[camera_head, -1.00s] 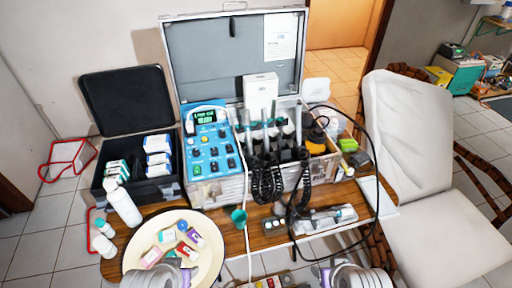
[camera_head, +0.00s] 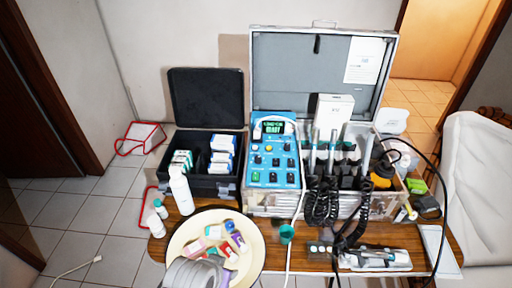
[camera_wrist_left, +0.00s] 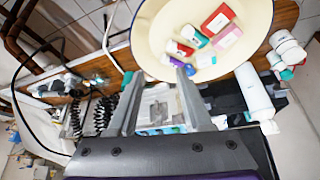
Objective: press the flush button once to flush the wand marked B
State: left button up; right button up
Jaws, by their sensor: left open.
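A blue control unit (camera_head: 275,165) with a lit green display (camera_head: 272,127), knobs and several small buttons stands in the open metal case. Its button labels are too small to read, so I cannot tell which is the flush button. Several wands (camera_head: 332,150) stand upright in a dark holder to its right, with black coiled cords (camera_head: 320,198) below. I cannot read a B on any wand. My left gripper (camera_wrist_left: 158,75) is open and empty, its fingers spread in the left wrist view near the cream bowl. My right gripper is not in view.
An open black case (camera_head: 206,99) stands left of the unit. A metal tray (camera_head: 375,260) lies at the table's front right.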

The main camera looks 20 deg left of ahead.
pick_arm(q)
grip_shut()
dwell(0.3)
jog(key=shift+w, duration=0.1)
dwell(1.5)
